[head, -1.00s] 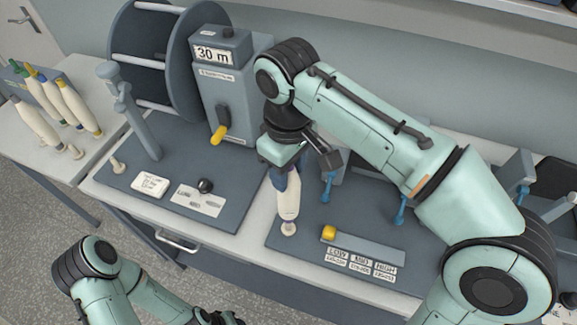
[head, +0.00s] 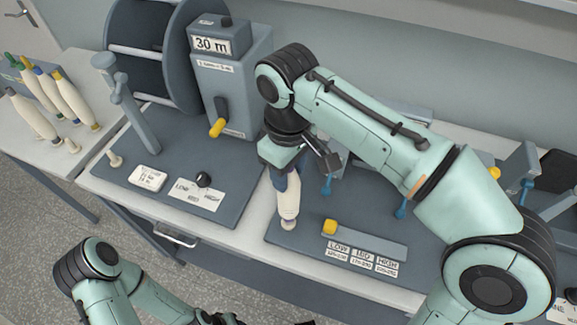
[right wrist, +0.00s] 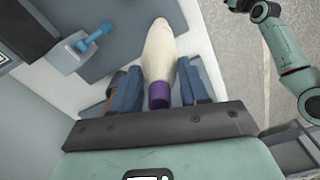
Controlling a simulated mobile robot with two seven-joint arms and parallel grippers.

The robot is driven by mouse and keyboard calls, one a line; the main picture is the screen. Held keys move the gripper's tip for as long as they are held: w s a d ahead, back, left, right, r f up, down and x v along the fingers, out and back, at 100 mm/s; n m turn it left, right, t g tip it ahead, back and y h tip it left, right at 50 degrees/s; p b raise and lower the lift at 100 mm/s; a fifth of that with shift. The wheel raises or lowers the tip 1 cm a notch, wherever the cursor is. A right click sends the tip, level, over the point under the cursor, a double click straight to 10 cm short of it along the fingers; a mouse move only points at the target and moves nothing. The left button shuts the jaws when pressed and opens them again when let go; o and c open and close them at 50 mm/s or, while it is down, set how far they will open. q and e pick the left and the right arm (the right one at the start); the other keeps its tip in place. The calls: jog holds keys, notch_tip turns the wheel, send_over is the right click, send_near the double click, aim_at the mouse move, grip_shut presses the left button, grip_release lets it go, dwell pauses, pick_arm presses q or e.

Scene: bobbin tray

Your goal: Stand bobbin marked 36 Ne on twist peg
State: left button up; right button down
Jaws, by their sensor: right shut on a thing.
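My right gripper (head: 290,168) is shut on a cream bobbin (head: 289,203) at its upper end and holds it nearly upright over the left front of the right-hand grey base. The right wrist view shows the bobbin (right wrist: 158,52) between the two fingers, with a purple band (right wrist: 159,95) at the gripped end. No 36 Ne mark is readable on it. The peg under the bobbin is hidden or merges with its lower end, so I cannot tell whether the bobbin is fully seated. My left gripper (head: 225,319) is partly cut off at the bottom edge; its jaws are unclear.
The right-hand base has a yellow-knobbed slider (head: 330,227) and LOW, MID, HIGH labels. Blue hooked posts (head: 327,187) stand behind. A reel device with a 30 m display (head: 208,44) stands left. Several bobbins (head: 62,98) lean on a rack at far left.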

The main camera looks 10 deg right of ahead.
jog(key=shift+f+b, duration=0.6)
jog(key=shift+f, duration=0.6)
jog(key=shift+c, duration=2.4)
grip_release()
pick_arm(q)
jog(key=shift+s+f, duration=0.5)
jog(key=shift+f, duration=0.35)
pick_arm(e)
notch_tip(320, 180, up, 13)
jog(key=p, duration=0.4)
jog(key=shift+r, duration=0.2)
pick_arm(q)
jog(key=w+r, duration=0.4)
jog(key=r, duration=0.1)
jog(key=shift+r, duration=0.35)
